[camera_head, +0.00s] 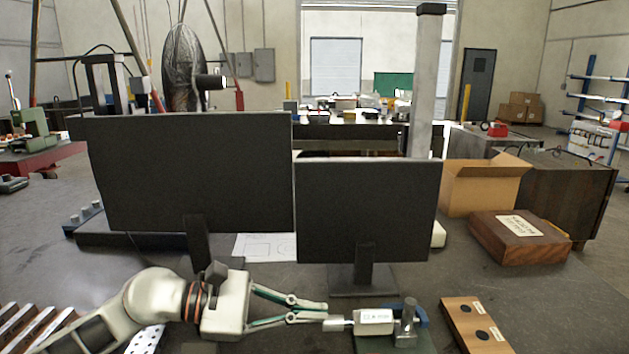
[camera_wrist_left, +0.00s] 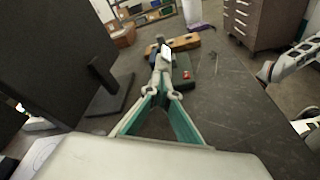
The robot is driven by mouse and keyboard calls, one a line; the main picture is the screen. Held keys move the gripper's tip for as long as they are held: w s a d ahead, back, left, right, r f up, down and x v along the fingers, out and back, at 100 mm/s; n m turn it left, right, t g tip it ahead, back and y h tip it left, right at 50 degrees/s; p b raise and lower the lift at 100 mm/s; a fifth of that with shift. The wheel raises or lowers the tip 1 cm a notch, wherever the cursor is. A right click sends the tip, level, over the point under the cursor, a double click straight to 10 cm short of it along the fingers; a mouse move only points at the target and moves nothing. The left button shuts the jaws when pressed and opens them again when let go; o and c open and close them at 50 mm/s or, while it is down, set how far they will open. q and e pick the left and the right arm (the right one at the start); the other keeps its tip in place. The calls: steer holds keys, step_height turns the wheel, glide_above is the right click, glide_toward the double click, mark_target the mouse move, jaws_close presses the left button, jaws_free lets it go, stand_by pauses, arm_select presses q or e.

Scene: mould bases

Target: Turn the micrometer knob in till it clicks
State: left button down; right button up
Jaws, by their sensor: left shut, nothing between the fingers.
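The micrometer (camera_head: 375,317) lies level near the table's front edge, with a white labelled barrel, a blue frame (camera_head: 423,315) at its right end and a grey post (camera_head: 408,322) beside it. Its short pale knob (camera_head: 336,323) points left. The micrometer also shows beyond my fingers in the left wrist view (camera_wrist_left: 166,51). My left gripper (camera_head: 325,313) reaches in from the left, shut and empty, with its fingertips right at the knob end. I cannot tell whether they touch it. The fingertips show in the left wrist view (camera_wrist_left: 161,90).
Two dark monitors (camera_head: 190,165) (camera_head: 367,212) stand close behind the arm and micrometer. A wooden block with dark round spots (camera_head: 462,312) lies right of the micrometer. A wooden box (camera_head: 520,240) and an open carton (camera_head: 478,190) stand farther back. The table's right side is mostly clear.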

arm_select(q)
steer(key=shift+w+d, duration=0.1)
steer(key=shift+d, duration=0.05)
stand_by(0.5)
steer(key=shift+f+b, duration=0.25)
steer(key=shift+b, duration=0.05)
steer(key=shift+s, duration=0.2)
steer(key=shift+s+f+b, duration=0.2)
steer(key=shift+s+b, duration=0.05)
steer(key=shift+b, duration=0.2)
steer(key=shift+s+f+b, duration=0.15)
steer(key=shift+s+b, duration=0.15)
steer(key=shift+b, duration=0.05)
steer(key=shift+s+f, duration=0.15)
steer(key=shift+s, duration=0.05)
